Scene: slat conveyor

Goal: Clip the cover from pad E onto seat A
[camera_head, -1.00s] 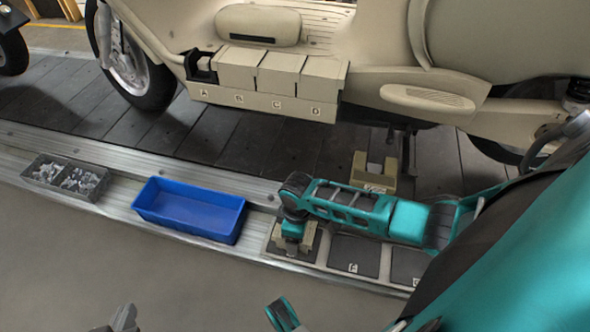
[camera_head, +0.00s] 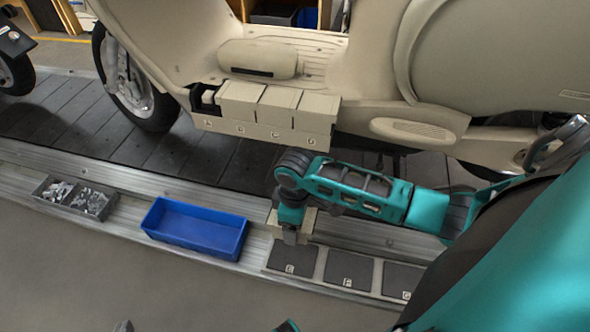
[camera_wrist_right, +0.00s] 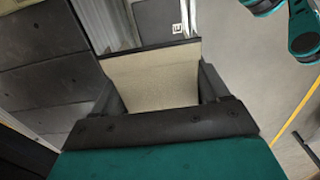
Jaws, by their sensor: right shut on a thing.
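The beige cover (camera_head: 307,222) is in my right gripper (camera_head: 290,240), lifted off pad E (camera_head: 290,262), which is bare. In the right wrist view the cover (camera_wrist_right: 152,76) sits between the two dark fingers, with the E label beyond it. Seat A (camera_head: 203,98) is the open, dark seat at the left end of the row on the scooter's side. My right gripper is below and to the right of it. Only a grey tip of my left gripper (camera_head: 122,326) shows at the bottom edge, so its opening is hidden.
Beige covers (camera_head: 277,105) fill the seats right of A. A blue bin (camera_head: 195,228) and a grey tray of metal parts (camera_head: 75,198) stand on the ledge to the left. Pads F (camera_head: 348,270) and G (camera_head: 402,280) are bare. The scooter body overhangs the slat conveyor.

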